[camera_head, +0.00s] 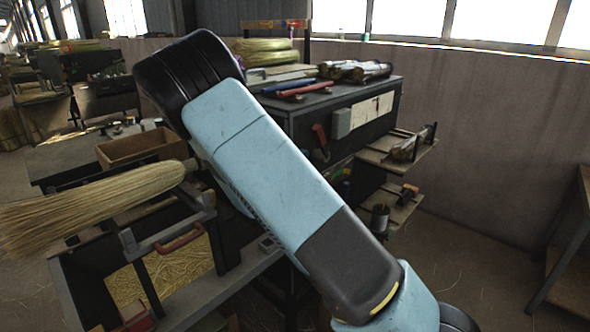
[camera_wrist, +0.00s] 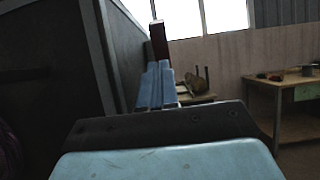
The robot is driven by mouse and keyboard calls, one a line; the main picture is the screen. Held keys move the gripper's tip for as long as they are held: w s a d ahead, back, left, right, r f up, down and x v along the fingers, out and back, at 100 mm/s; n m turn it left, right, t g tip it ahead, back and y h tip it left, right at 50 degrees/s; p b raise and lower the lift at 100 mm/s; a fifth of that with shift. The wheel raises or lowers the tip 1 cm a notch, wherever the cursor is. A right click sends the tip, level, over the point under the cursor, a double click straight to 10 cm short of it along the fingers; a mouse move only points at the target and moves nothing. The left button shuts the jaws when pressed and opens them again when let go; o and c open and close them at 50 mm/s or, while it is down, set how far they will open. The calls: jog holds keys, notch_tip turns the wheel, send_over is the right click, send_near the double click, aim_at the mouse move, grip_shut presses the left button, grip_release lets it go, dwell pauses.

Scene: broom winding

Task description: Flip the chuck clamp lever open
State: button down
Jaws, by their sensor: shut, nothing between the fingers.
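A red lever (camera_head: 320,140) stands on the dark side of the machine cabinet, beside a grey box; I cannot tell for certain that it is the chuck clamp lever. In the wrist view a dark red upright piece (camera_wrist: 158,40) shows just beyond the tips of my gripper (camera_wrist: 158,67), perhaps the same lever. My gripper's blue fingers are together with nothing between them; I cannot tell whether they touch the red piece. The straw broom (camera_head: 90,202) lies horizontally at the left.
The dark cabinet (camera_head: 372,118) carries tools and bundles on top, and its wall (camera_wrist: 60,60) fills the wrist view's left. Small shelves (camera_head: 412,160) stick out at its right. A wooden box (camera_head: 140,148) and a red-handled bar (camera_head: 180,240) are at the left. A workbench (camera_wrist: 295,85) stands farther right.

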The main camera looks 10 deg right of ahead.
aim_at(316, 138)
jog(key=shift+x, duration=2.75)
